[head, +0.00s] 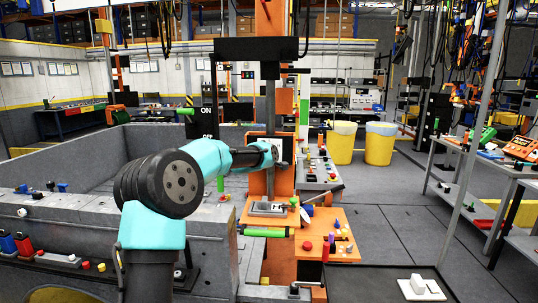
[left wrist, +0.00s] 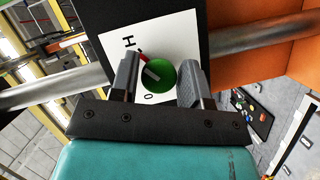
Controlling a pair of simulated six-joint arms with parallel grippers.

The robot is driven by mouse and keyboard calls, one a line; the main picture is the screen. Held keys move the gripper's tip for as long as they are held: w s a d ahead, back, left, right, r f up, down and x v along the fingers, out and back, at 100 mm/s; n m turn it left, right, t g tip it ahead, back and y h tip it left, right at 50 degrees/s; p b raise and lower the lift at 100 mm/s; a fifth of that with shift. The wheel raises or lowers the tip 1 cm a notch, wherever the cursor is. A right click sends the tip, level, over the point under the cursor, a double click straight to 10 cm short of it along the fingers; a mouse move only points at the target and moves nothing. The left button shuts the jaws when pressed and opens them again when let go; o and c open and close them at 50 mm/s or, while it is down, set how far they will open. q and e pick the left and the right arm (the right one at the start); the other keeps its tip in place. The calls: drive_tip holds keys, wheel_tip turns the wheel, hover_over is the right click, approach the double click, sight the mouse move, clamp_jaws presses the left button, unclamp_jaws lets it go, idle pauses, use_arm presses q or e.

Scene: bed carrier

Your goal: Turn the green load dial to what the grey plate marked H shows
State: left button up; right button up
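The green load dial (left wrist: 160,75) sits on a pale plate (left wrist: 163,30) printed with an H and a 0. A red mark lies between the dial and the H. A light bar on the dial's face points to the upper left, towards the red mark. My left gripper (left wrist: 158,62) has its fingers on either side of the dial, with a narrow pale gap visible at the left finger; contact on the right is unclear. In the head view my left gripper (head: 276,152) is at the orange post and hides the dial. I cannot single out a separate grey H plate. My right gripper is not in view.
A black ON/OFF panel (head: 203,122) with a green lever stands left of the post. An orange table (head: 338,252) with small coloured parts is below right. Grey bed walls (head: 70,225) lie at left.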

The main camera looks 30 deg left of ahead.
use_arm(q)
drive_tip(key=o, duration=0.3)
drive_tip(key=shift+s, duration=0.1)
drive_tip(key=s+d+r, duration=0.1)
drive_tip(key=s+r, duration=0.1)
drive_tip(key=s, duration=1.5)
drive_tip(key=shift+d+r, duration=0.15)
drive_tip(key=shift+r, duration=0.15)
